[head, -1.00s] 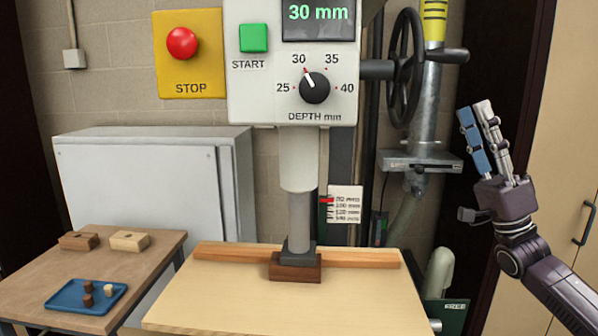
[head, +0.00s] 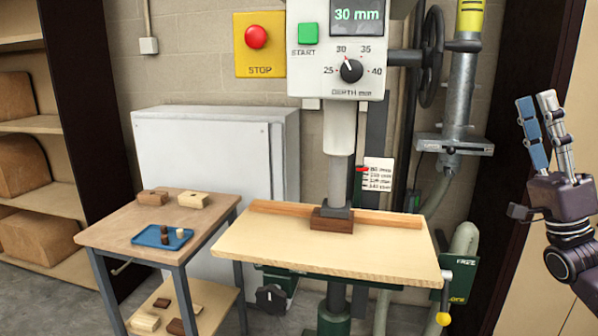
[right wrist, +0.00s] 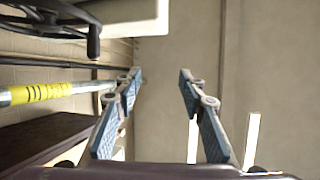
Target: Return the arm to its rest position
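My right gripper (head: 536,101) is raised at the right edge of the head view, fingers pointing up, with nothing held. It is to the right of the drill press and clear of it. In the right wrist view its two blue-padded fingers (right wrist: 160,80) stand apart with an empty gap between them. My left gripper is in neither view. The drill press head (head: 342,85) reads 30 mm in green, its depth knob (head: 351,70) near 30. A dark brown block (head: 331,221) sits on the press table (head: 300,253) against the wooden fence (head: 285,208), under the spindle.
A side table (head: 120,225) at left holds two wooden blocks and a blue tray (head: 143,238) with small plugs. More blocks lie on its lower shelf. A white cabinet (head: 205,165) stands behind. A grey post with a bracket (head: 455,144) is left of my right gripper.

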